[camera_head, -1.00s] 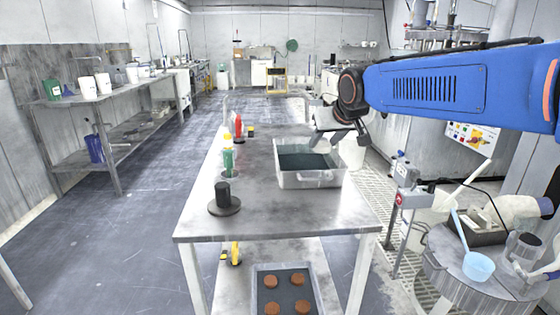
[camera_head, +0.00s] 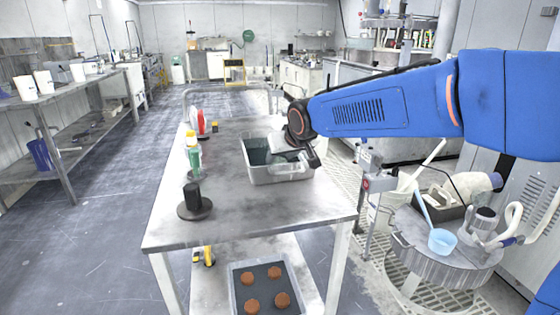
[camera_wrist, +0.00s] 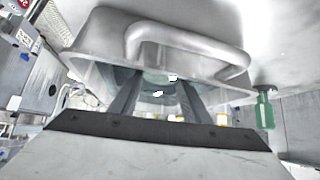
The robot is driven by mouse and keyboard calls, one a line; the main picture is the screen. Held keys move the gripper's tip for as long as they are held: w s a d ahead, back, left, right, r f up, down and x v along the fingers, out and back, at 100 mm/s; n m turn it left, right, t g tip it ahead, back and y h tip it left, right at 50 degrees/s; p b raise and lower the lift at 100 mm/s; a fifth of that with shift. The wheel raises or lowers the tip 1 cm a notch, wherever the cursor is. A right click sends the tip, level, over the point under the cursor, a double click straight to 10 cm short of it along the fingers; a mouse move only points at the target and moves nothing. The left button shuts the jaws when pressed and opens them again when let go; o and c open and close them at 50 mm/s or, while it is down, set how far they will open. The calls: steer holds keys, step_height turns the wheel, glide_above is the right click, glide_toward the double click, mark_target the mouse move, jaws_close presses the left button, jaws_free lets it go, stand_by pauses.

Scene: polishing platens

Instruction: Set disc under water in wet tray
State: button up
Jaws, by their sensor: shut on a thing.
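In the wrist view the picture is inverted; the tray's wall and handle (camera_wrist: 190,36) fill the top. My gripper's two dark fingers (camera_wrist: 158,84) reach into the tray. A small pale greenish round disc (camera_wrist: 157,77) shows between the fingertips, and the gripper is shut on it. Glare and the tray wall hide whether the disc touches the tray's floor.
A black cylinder on a round base (camera_head: 194,208), a green bottle (camera_head: 193,160) and a red bottle (camera_head: 198,122) stand on the table left of the tray. A shelf tray (camera_head: 236,290) below holds several brown discs. The table's front is clear.

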steer(key=shift+f, duration=0.45)
steer(key=shift+f, duration=0.1)
steer(key=o, duration=1.1)
steer(key=v, duration=1.2)
